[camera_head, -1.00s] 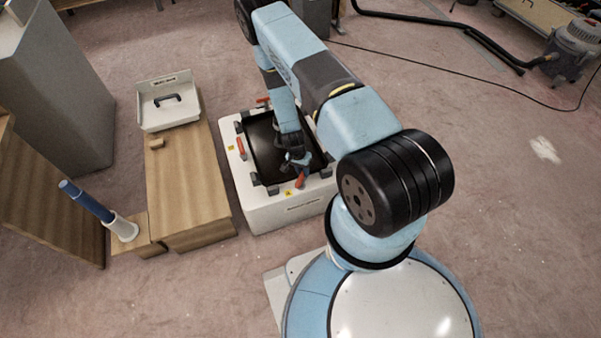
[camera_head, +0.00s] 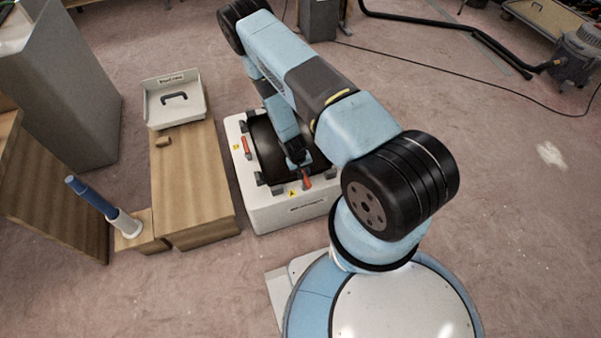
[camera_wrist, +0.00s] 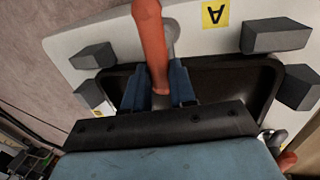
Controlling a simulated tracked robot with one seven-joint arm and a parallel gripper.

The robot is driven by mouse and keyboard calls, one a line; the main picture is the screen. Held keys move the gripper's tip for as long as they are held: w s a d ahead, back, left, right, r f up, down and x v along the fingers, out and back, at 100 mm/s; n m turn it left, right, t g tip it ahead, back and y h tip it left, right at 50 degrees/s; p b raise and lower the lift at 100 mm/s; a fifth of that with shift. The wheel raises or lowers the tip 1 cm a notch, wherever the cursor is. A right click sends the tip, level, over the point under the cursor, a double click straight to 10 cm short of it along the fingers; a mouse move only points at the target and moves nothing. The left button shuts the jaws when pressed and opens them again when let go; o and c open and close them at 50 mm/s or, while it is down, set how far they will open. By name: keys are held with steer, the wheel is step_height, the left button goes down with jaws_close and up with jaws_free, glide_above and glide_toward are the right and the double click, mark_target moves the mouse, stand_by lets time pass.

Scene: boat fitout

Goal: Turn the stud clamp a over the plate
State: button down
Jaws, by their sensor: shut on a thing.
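A white box (camera_head: 300,208) holds a dark, recessed plate (camera_head: 268,145) with grey blocks around its rim. An orange-handled clamp (camera_head: 307,180) stands at the near rim. My gripper (camera_wrist: 158,85) is shut on its orange handle (camera_wrist: 151,42), with a blue finger on each side in the wrist view. In the head view my gripper (camera_head: 303,168) is at the near edge of the plate, and its fingertips are hard to make out. Another orange handle (camera_head: 246,147) lies along the left rim.
A blue-and-white tube tool (camera_head: 95,203) leans at the bench's front left. My arm covers the box's right side.

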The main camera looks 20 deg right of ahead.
steer(key=shift+w+n, duration=0.15)
steer(key=shift+n, duration=0.15)
steer(key=c, duration=0.9)
jaws_free()
steer(key=shift+c, duration=0.2)
steer(key=shift+a, duration=0.1)
step_height(320, 180, up, 13)
steer(key=a, duration=0.2)
steer(key=shift+a+r, duration=0.2)
steer(key=shift+a, duration=0.1)
